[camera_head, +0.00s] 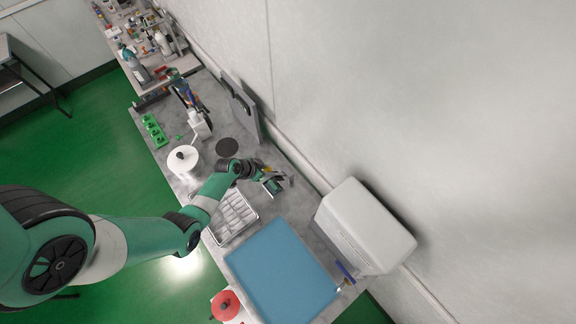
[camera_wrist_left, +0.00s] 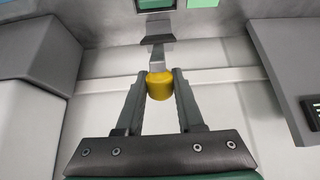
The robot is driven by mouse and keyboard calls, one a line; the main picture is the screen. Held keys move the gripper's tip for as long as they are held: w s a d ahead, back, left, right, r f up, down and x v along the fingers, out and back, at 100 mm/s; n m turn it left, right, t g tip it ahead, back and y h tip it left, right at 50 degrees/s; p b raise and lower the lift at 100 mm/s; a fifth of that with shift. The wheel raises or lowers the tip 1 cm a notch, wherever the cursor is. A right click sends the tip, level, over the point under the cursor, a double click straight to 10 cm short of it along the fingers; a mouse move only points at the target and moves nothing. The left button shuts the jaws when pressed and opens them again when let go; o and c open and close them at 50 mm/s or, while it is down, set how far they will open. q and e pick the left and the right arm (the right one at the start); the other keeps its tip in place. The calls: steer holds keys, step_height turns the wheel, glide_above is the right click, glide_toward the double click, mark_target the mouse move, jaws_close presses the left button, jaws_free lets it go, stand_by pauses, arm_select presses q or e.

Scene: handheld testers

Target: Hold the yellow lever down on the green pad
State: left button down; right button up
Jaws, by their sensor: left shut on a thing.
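My left gripper (camera_head: 268,174) is over the bench between the tray and the wall. In the left wrist view, my left gripper (camera_wrist_left: 159,76) has its two fingers shut on the rounded yellow end of the yellow lever (camera_wrist_left: 159,88). A grey metal stem runs from the yellow end to a dark block. Green surfaces, perhaps the green pad (camera_wrist_left: 155,4), are cut off at the top edge. In the head view a small green piece (camera_head: 273,186) shows beside the gripper. I cannot tell whether the lever touches the pad. My right gripper is not in view.
A metal tray with white compartments (camera_head: 248,211) and a blue mat (camera_head: 278,274) lie near the gripper. A large white box (camera_head: 366,225) stands by the wall. A white round container (camera_head: 183,166) and a black disc (camera_head: 227,147) are farther along the bench.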

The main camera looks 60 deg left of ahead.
arm_select(q)
steer(key=shift+s+d+f+b, duration=0.15)
steer(key=shift+s+f, duration=0.25)
steer(key=shift+s, duration=0.2)
steer(key=shift+s+d+f+b, duration=0.15)
steer(key=shift+s+f, duration=0.2)
steer(key=shift+s, duration=0.25)
steer(key=shift+f, duration=0.1)
steer(key=shift+s+d+f+b, duration=0.15)
steer(key=shift+s+f+b, duration=0.45)
steer(key=shift+s+f, duration=0.4)
steer(key=shift+s, duration=0.15)
steer(key=shift+s+d+f+b, duration=0.2)
steer(key=shift+s+f+b, duration=0.65)
steer(key=shift+f, duration=0.05)
